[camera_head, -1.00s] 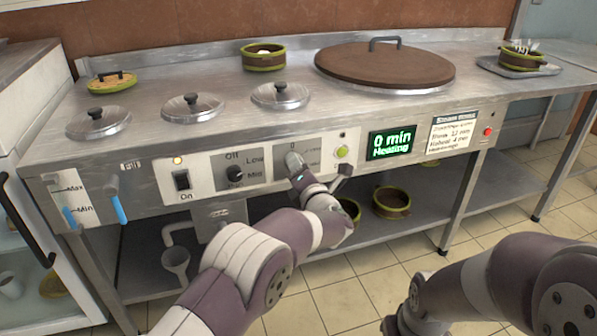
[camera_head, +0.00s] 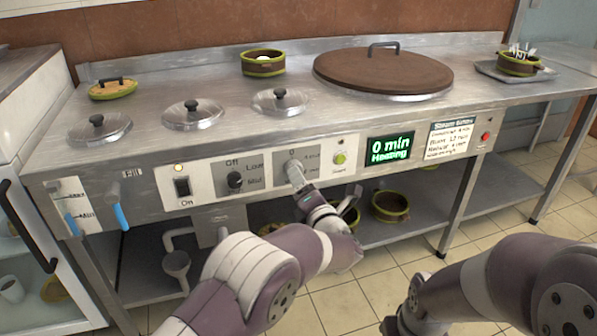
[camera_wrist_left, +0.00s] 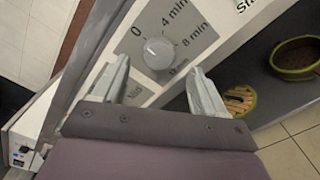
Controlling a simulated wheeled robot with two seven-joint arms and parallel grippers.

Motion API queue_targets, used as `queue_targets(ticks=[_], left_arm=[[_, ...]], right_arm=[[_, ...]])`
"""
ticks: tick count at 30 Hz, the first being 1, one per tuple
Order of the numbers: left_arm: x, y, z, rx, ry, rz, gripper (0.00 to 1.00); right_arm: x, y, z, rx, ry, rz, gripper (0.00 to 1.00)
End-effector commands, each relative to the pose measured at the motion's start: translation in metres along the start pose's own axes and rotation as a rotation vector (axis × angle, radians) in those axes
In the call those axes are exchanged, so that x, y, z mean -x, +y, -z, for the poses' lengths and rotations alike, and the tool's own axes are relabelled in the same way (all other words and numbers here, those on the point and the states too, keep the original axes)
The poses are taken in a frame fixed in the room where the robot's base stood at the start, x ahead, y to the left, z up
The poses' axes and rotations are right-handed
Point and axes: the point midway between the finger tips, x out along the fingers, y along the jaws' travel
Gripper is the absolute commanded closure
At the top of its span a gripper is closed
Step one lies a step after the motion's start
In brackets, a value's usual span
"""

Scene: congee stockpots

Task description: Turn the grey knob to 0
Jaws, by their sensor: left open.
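The grey knob (camera_head: 295,170) sits on a grey dial plate on the front panel, below a "0" mark. In the left wrist view the round knob (camera_wrist_left: 158,53) is ringed by 0, 4 min, 8 min and a partly hidden mark; I cannot tell where its pointer aims. My left gripper (camera_wrist_left: 160,80) is open, its fingers either side of and just short of the knob, holding nothing. In the head view my left gripper (camera_head: 303,195) is just below the knob, fingers hard to make out. My right arm shows at lower right; its gripper is out of view.
A black knob (camera_head: 235,180) and an On switch (camera_head: 182,187) are left of the dial. A green button (camera_head: 340,158) and a display (camera_head: 390,148) reading "0 min Heating" are right. Green-rimmed pots (camera_head: 390,205) stand on the lower shelf. Lidded wells fill the counter.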

Motion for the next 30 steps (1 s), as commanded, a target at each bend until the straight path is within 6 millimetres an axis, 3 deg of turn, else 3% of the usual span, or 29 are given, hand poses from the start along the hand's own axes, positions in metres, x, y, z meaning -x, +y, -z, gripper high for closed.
queue_targets(ticks=[1, 6, 10, 27, 29, 30], left_arm=[[0.015, 0.006, -0.005, -0.003, -0.003, 0.003, 0.28], [0.056, 0.004, -0.003, -0.003, -0.002, 0.002, 0.28], [0.075, 0.001, -0.001, -0.002, -0.001, 0.002, 0.28], [0.08, -0.001, 0.0, -0.038, 0.0, 0.006, 0.28], [0.081, -0.015, -0.003, -0.14, -0.023, 0.073, 0.28], [0.085, -0.037, -0.005, -0.272, -0.076, 0.163, 0.28]], right_arm=[[0.012, 0.0, 0.002, 0.0, 0.0, 0.0, 0.53], [0.025, 0.0, 0.003, 0.0, 0.0, 0.0, 0.53], [0.029, 0.0, 0.004, 0.0, 0.0, 0.0, 0.53], [0.029, 0.0, 0.004, 0.0, 0.0, 0.0, 0.53], [0.029, 0.0, 0.004, 0.0, 0.0, 0.0, 0.53], [0.029, 0.0, 0.004, 0.0, 0.0, 0.0, 0.53]])
